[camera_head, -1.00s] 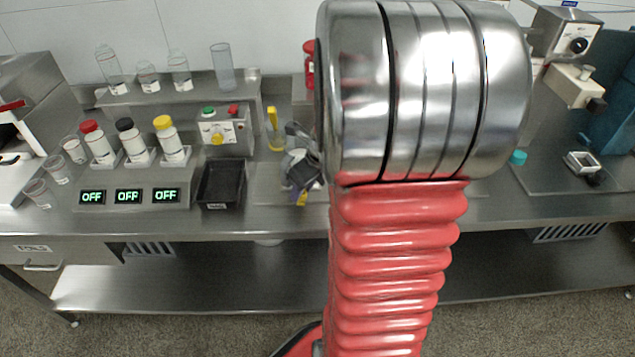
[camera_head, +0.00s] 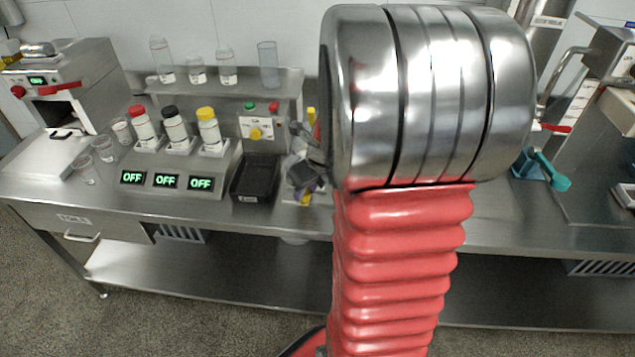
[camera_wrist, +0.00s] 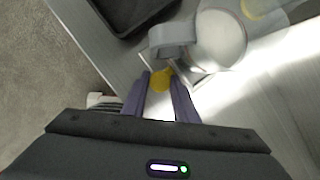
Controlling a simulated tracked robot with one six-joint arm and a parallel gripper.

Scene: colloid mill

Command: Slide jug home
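In the wrist view the jug stands past my fingertips, seen from above, with a pale round body (camera_wrist: 222,40) and a thick grey handle (camera_wrist: 172,38). My gripper (camera_wrist: 160,82) has two purple fingers whose tips close in on both sides of a small yellow knob (camera_wrist: 160,77). The knob lies just short of the grey handle, and I cannot tell how they are joined. My arm hides most of the jug there.
A black tray (camera_head: 256,178) stands left of my gripper. Several capped bottles (camera_head: 175,128) stand behind OFF displays (camera_head: 167,181). A control box (camera_head: 260,125) and a glassware shelf (camera_head: 290,85) are behind. A teal object (camera_head: 545,170) lies on the right counter.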

